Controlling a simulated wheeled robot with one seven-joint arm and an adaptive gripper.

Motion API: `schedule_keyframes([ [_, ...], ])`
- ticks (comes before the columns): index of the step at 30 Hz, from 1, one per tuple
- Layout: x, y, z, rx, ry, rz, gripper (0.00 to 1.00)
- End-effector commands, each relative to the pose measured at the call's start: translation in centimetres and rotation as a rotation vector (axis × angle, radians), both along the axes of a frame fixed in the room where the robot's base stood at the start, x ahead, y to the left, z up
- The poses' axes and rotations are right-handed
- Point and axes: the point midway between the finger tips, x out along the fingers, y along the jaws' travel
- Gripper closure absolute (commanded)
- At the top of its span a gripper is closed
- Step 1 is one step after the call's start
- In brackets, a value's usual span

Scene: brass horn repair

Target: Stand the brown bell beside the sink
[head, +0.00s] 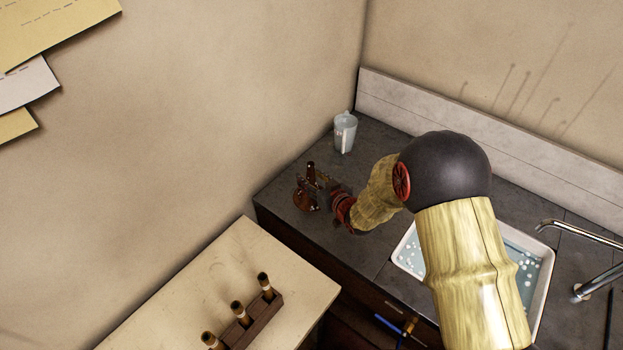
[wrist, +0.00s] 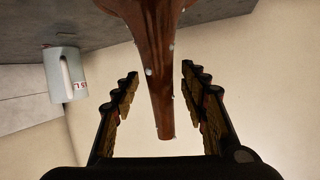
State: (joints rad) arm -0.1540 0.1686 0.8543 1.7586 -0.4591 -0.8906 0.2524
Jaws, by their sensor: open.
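The brown bell (head: 306,198) stands on the dark counter left of the sink (head: 547,284), wide end down and narrow stem up. In the wrist view, which looks upside down, the brown bell (wrist: 158,75) has its stem between the two fingers, with pale drops on it. My gripper (wrist: 160,82) is open, with a visible gap between each finger and the stem. In the head view my gripper (head: 323,183) is just right of the bell, its fingers small and dark. My arm hides part of the sink, which holds water with white bubbles.
A pale measuring jug (head: 345,133) stands behind the bell near the wall; it also shows in the wrist view (wrist: 66,76). A faucet (head: 585,240) is right of the sink. A lower pale bench (head: 190,285) holds a wooden rack (head: 246,325) of handled tools.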

Motion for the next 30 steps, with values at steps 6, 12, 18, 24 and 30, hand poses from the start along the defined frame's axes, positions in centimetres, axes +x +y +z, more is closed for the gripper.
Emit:
schedule_keyframes([
  [6, -0.8, -0.5, 0.7, -0.001, 0.001, -0.001, 0.56],
  [12, -4.0, -2.5, 2.2, -0.001, -0.001, -0.003, 0.56],
  [18, -7.2, -4.3, 3.5, 0.000, -0.001, -0.002, 0.56],
  [24, -9.2, -5.4, 4.3, 0.001, -0.002, -0.001, 0.56],
  [30, -9.8, -5.7, 4.4, 0.000, -0.001, 0.000, 0.56],
])
